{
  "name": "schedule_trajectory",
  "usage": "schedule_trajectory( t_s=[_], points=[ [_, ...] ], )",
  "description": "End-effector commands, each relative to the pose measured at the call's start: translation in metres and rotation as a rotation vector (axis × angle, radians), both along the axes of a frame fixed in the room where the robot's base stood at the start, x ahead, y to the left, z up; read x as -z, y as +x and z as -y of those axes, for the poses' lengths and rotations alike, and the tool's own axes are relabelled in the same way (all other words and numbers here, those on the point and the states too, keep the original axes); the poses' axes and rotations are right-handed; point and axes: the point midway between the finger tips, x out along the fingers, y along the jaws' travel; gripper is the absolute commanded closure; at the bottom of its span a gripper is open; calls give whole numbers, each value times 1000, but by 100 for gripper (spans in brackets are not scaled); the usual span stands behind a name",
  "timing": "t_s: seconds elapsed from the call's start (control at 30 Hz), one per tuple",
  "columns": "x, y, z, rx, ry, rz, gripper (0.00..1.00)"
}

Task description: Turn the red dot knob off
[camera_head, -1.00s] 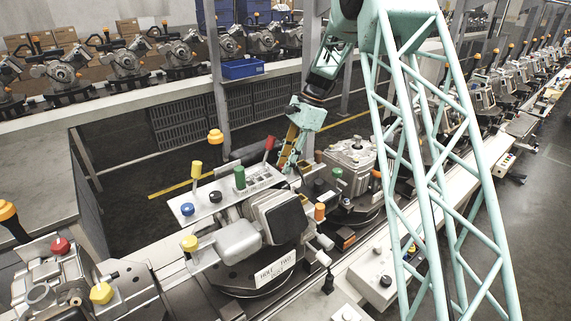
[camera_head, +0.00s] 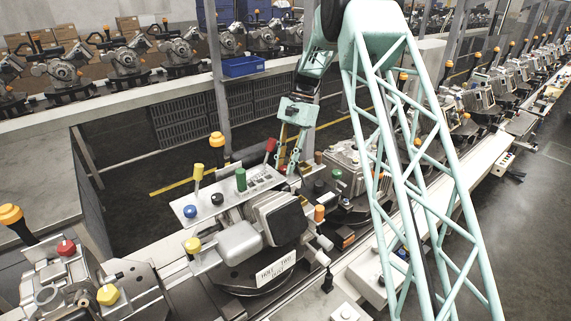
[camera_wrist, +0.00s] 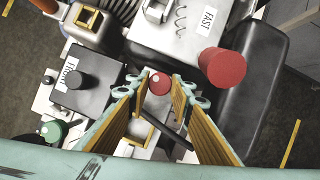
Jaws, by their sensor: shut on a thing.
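The red knob (camera_wrist: 159,83) is a small round red cap with a pale dot, in the middle of the wrist view. My gripper (camera_wrist: 160,90) has its two yellow-lined fingers on either side of it, the tips shut on it. In the head view my gripper (camera_head: 287,168) points down at the far side of the near machine (camera_head: 258,240). A larger red cylindrical handle (camera_wrist: 222,68) stands to the right of the knob in the wrist view, and as a red lever (camera_head: 270,145) in the head view.
A black knob (camera_wrist: 76,80) on a labelled box and a green knob (camera_wrist: 54,130) lie left of my fingers. A label reading FAST (camera_wrist: 208,19) is above. Yellow (camera_head: 198,170), blue (camera_head: 190,211) and green (camera_head: 240,179) levers stand on the near machine.

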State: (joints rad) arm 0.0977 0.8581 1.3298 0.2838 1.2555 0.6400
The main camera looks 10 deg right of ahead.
Motion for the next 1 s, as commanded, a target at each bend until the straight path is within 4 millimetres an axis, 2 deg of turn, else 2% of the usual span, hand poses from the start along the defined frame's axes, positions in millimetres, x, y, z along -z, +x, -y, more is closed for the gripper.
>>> schedule_trajectory(
  t_s=[0.4,0.43,0.47,1.0],
  points=[
    [-1,1,0,-11,0,2,90],
    [-1,1,0,-11,0,2,77],
    [-1,1,0,-11,0,2,74],
    [-7,2,2,-10,0,1,74]
  ],
)
